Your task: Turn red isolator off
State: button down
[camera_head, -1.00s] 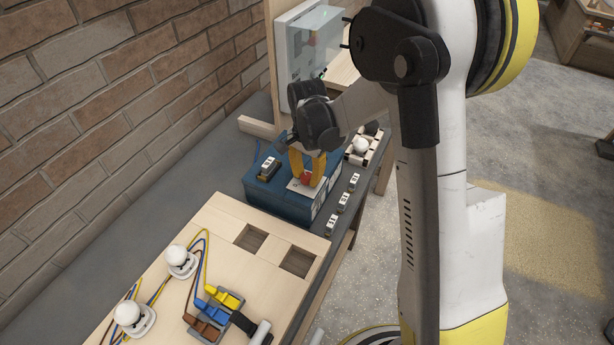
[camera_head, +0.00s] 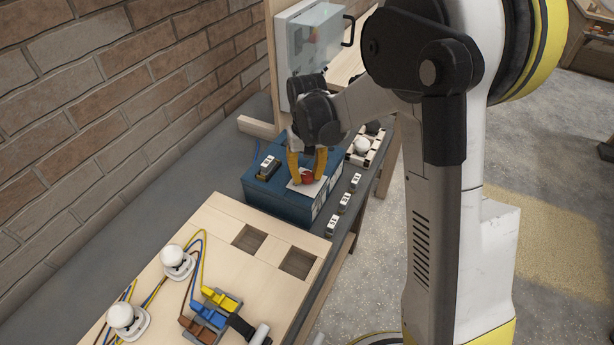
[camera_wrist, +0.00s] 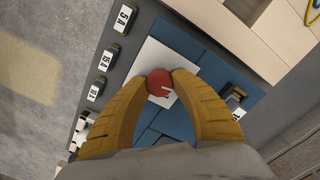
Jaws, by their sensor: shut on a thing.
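The red isolator (camera_head: 307,177) is a round red knob on a pale plate on top of the blue box (camera_head: 262,197). In the wrist view the red knob (camera_wrist: 160,83) lies between my two yellow fingertips, with a small pale mark on its face. My gripper (camera_head: 307,172) reaches down from above and is shut on the knob, one finger on each side. The white plate (camera_wrist: 150,60) under the knob shows in the wrist view. The knob's underside is hidden.
Several labelled fuse blocks (camera_head: 344,202) line the bench edge right of the box. A dark switch (camera_head: 268,167) sits on the box's left. A wooden board (camera_head: 215,225) with wiring lies in front. A clear-fronted cabinet (camera_head: 312,45) stands behind, near the brick wall.

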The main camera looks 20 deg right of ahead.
aim_at(307, 175)
jog(key=n, duration=0.6)
jog(key=shift+b, duration=0.4)
jog(key=shift+n, duration=0.4)
jog(key=c, duration=1)
grip_release()
jog(key=shift+c, duration=0.2)
jog(key=shift+r, duration=0.1)
notch_tip(307, 175, up, 12)
